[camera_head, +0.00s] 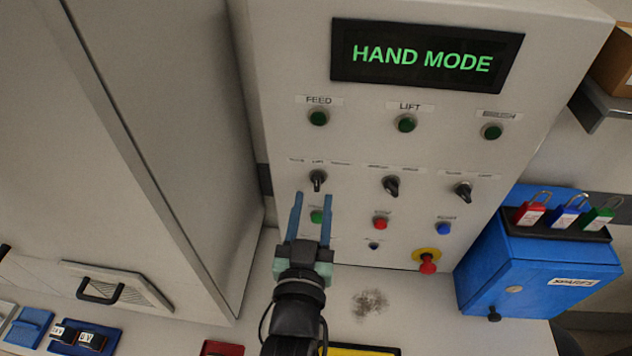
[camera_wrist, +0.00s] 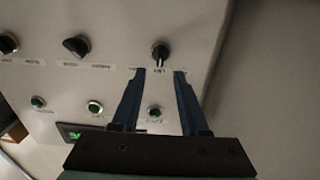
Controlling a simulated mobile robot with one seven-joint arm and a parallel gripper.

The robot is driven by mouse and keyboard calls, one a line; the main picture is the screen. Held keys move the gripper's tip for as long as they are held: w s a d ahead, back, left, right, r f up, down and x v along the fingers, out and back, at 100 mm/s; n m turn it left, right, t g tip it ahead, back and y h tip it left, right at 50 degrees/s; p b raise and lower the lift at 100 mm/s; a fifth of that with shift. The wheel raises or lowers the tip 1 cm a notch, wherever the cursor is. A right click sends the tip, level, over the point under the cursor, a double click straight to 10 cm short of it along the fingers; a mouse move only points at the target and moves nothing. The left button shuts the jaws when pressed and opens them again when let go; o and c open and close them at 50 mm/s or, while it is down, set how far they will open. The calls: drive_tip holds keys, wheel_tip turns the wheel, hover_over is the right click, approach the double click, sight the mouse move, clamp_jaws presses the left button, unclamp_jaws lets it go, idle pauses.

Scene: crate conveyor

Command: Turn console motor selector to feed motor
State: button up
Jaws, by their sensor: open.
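The console (camera_head: 290,60) has a row of three black rotary selectors. The leftmost selector (camera_head: 317,180) has three small labels above it; the middle one seems to read LIFT, the outer ones are too small to read. The same selector shows in the wrist view (camera_wrist: 160,50), its pointer apparently toward the middle label. My gripper (camera_head: 313,197) is open and empty, its blue fingers reaching toward this selector. In the wrist view the fingertips (camera_wrist: 159,73) lie on either side just short of the knob, apparently not touching it.
The console display (camera_head: 427,54) reads HAND MODE. Green buttons, the middle selector (camera_head: 390,186), right selector (camera_head: 463,192) and a red emergency stop (camera_head: 428,263) are on the panel. A blue box (camera_head: 535,270) with padlocks stands right; a grey cabinet (camera_head: 150,130) stands left.

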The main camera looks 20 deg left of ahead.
sight(317, 181)
drive_tip(key=shift+x, duration=2.1)
clamp_jaws()
